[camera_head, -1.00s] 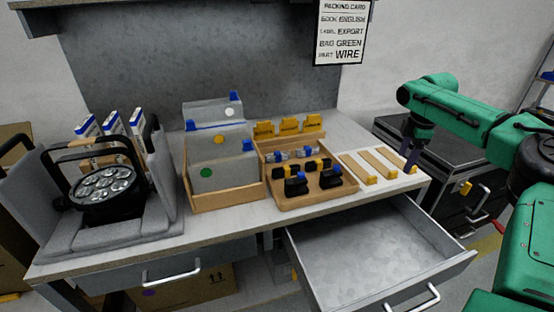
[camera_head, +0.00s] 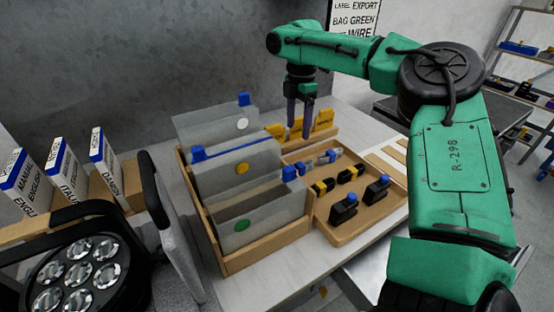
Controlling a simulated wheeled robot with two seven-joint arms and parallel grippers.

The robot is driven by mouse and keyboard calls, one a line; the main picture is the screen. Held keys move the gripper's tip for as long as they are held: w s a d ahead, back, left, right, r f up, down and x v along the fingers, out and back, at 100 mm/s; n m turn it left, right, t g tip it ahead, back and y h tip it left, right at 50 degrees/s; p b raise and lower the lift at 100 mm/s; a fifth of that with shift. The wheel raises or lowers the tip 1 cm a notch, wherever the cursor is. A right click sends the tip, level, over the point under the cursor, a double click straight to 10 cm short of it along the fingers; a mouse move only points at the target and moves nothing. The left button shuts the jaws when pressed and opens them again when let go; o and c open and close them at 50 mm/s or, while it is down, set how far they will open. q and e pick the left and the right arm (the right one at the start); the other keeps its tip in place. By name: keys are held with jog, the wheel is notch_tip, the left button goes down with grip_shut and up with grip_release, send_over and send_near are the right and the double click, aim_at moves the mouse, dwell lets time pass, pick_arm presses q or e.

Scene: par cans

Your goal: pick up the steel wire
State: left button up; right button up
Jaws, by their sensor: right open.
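My right gripper (camera_head: 299,130) is open and points down above the back left part of the wooden tray (camera_head: 352,238), with its fingertips in front of the yellow pieces. Small silver items with blue parts (camera_head: 327,158) lie in the back of this tray. One of them may be the steel wire, but they are too small to tell. Black clamps with blue knobs (camera_head: 376,190) and smaller black and yellow pieces (camera_head: 347,174) sit nearer in the same tray. Nothing shows between the right fingers. My left gripper is not in view.
A wooden box (camera_head: 268,254) holds upright grey bags with coloured dots, left of the tray. Yellow pieces (camera_head: 322,120) stand in a rack behind the tray. A black spotlight (camera_head: 75,272) and booklets (camera_head: 62,163) are at the left. A card (camera_head: 355,18) hangs on the wall.

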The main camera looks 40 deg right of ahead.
send_over(300, 164)
notch_tip(300, 164, down, 7)
jog(key=shift+s+d+f+b, duration=0.1)
jog(key=shift+s+b, duration=0.05)
jog(key=shift+b, duration=0.2)
notch_tip(300, 164, down, 6)
jog(key=shift+f+p, duration=0.2)
jog(key=shift+p, duration=0.1)
jog(key=shift+f, duration=0.2)
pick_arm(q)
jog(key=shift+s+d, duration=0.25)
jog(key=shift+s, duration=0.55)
pick_arm(e)
grip_shut()
